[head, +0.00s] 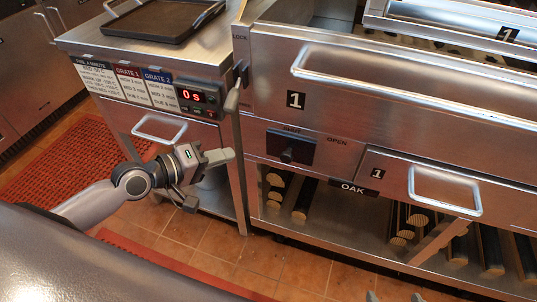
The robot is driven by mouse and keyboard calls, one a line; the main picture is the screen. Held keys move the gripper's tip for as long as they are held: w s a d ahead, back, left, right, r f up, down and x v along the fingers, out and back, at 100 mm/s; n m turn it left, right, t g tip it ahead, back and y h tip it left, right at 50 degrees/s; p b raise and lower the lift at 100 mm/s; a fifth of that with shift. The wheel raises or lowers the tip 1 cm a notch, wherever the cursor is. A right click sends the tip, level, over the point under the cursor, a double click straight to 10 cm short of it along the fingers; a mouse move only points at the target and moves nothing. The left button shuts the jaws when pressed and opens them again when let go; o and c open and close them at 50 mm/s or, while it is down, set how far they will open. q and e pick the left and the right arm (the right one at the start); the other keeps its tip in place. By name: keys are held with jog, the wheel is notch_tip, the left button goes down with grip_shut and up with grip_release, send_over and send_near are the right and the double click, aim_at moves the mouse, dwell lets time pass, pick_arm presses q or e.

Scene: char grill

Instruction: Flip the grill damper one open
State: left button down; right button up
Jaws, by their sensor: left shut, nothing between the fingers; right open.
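The damper one control is a dark knob (288,155) on a black plate, below the number 1 label on the steel grill front. The plate sits between the words SHUT and OPEN, and the knob is near the SHUT side. My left gripper (222,156) is shut and empty, left of the knob and apart from it, in front of the left cabinet. Two grey tips at the bottom edge look like my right gripper (394,297); they are spread apart, and the rest is cut off.
A lock lever (232,95) sticks out at the grill's left corner. A long handle (400,88) and an OAK drawer handle (445,190) project from the front. Logs lie on the lower shelf. A timer (198,98) is on the left cabinet.

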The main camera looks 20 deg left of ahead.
aim_at(286, 159)
pick_arm(q)
jog(key=shift+s+d+f+b+x, duration=0.15)
jog(key=shift+s+d+x, duration=0.2)
jog(key=shift+x, duration=1.65)
jog(key=shift+s+d+f+b+x, duration=0.1)
jog(key=shift+s+d+f+x, duration=0.2)
jog(key=shift+x, duration=1.7)
jog(key=shift+s+d+f+b+x, duration=0.1)
jog(key=shift+s+d+x, duration=0.2)
jog(key=shift+x, duration=1.65)
pick_arm(e)
jog(key=shift+f, duration=0.45)
pick_arm(q)
jog(key=shift+r, duration=0.1)
